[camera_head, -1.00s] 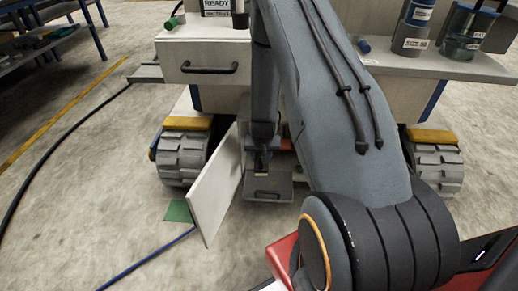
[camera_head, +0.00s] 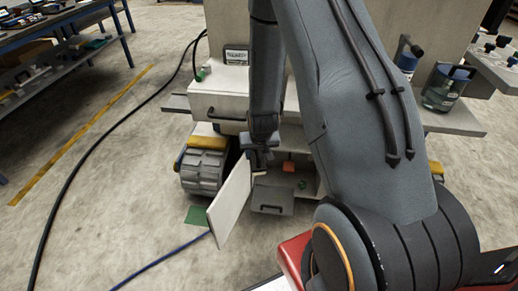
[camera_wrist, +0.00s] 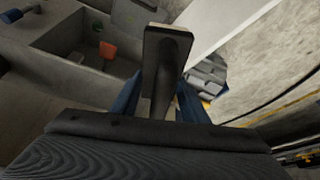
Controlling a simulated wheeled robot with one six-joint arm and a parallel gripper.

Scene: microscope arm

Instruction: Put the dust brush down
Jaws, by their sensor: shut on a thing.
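The dust brush (camera_wrist: 168,45) shows as a dark, long piece with a paler rim, between the blue fingers of my gripper (camera_wrist: 160,88) in the wrist view. My gripper is shut on it. In the head view my gripper (camera_head: 259,157) hangs in front of the open lower cabinet, close to the top of the open door. The brush is too small and dark to make out clearly there. Its lower part is hidden behind the gripper in the wrist view.
The white cabinet door (camera_head: 231,205) stands open. A grey drawer front (camera_head: 271,199) and an orange thing (camera_head: 289,167) are in the cabinet bay. A wheel (camera_head: 203,172) is at left. A green patch (camera_head: 197,215) and blue cable (camera_head: 165,257) lie on the floor.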

